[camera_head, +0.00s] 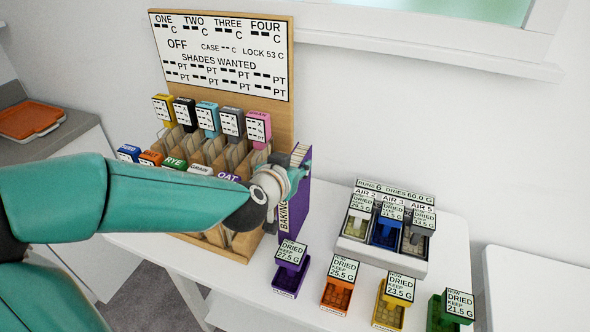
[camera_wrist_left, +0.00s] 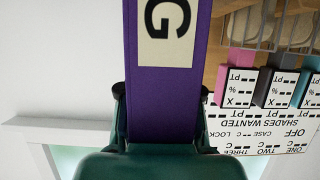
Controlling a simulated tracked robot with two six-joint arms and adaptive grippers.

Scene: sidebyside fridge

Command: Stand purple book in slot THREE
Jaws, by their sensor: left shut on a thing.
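The purple book (camera_head: 303,200) is upright, with pale page edges at its top and lettering reading BAKING on its spine. My left gripper (camera_head: 296,175) is shut on it near its upper part. In the left wrist view the book (camera_wrist_left: 160,95) lies between the two dark fingers. The book is just right of the wooden rack (camera_head: 278,90). I cannot tell whether its foot touches the table. The board on the rack reads ONE, TWO, THREE, FOUR, but slot THREE itself cannot be made out; my arm hides much of the rack's lower front. My right gripper is not in view.
A white table (camera_head: 455,240) carries a white tray of dried samples (camera_head: 352,248). Several coloured boxes stand along the front, including a purple one (camera_head: 287,282) by the book's foot. Coloured tags (camera_head: 258,128) line the rack. An orange tray (camera_head: 30,118) lies far left.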

